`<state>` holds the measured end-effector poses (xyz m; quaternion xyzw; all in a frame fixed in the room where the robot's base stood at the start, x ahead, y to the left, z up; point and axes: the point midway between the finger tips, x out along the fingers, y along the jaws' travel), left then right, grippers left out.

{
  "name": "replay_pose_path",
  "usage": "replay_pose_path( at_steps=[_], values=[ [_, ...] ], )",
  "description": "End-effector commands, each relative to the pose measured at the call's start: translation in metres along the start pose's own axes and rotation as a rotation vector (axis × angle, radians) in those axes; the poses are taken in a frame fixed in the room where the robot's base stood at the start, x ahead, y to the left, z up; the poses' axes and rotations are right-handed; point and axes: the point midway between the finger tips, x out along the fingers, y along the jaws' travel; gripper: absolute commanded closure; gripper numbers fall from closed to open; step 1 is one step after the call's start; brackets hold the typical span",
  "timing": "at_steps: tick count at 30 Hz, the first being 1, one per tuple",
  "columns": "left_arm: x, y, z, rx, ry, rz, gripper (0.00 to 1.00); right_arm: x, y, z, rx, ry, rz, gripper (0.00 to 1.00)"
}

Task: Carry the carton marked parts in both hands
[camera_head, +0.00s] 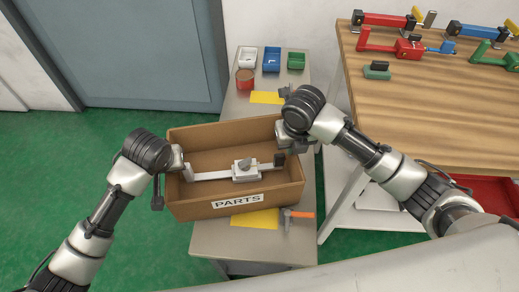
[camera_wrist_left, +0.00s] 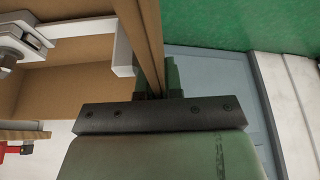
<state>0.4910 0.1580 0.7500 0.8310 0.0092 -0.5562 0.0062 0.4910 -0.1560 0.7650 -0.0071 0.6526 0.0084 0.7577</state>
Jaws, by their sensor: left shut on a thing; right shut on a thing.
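The open brown carton marked PARTS (camera_head: 188,211) is in the middle of the head view. It looks level and partly covers the grey bench; its left part is over the green floor. I cannot tell how high it is. A white and grey clamp-like part (camera_head: 215,176) lies inside it. My left gripper (camera_head: 181,166) is shut on the carton's left wall; the left wrist view shows its fingers (camera_wrist_left: 158,82) on both sides of that wall (camera_wrist_left: 153,35). My right gripper (camera_head: 283,145) is shut on the right wall, its fingers partly hidden by the wrist.
A wooden table (camera_head: 430,120) with clamps stands right. Green floor (camera_head: 60,150) is clear left.

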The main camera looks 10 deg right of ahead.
Motion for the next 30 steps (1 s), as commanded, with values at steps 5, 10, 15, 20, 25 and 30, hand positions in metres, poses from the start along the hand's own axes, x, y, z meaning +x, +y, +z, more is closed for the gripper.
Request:
replay_pose_path(
  at_steps=[5,10,15,20,25,30],
  values=[
    [0.013,-0.001,0.004,-0.002,0.003,-0.002,1.00,0.014,-0.001,-0.001,0.001,-0.002,-0.001,1.00],
    [0.009,-0.001,0.004,-0.001,0.000,-0.002,0.68,0.010,-0.001,-0.001,0.001,0.000,-0.002,0.68],
    [0.009,0.000,0.004,-0.001,0.000,-0.001,0.68,0.010,0.000,-0.002,0.000,0.000,-0.001,0.68],
    [0.005,0.000,0.003,0.000,0.001,0.001,0.68,0.010,0.000,-0.002,0.000,0.000,0.000,0.68],
    [-0.018,0.001,0.003,0.000,0.005,0.002,0.68,0.010,0.000,-0.002,0.000,0.000,0.000,0.68],
    [-0.056,0.000,0.003,0.000,0.005,0.002,0.68,0.010,0.000,-0.002,0.000,0.000,0.000,0.68]
  ],
)
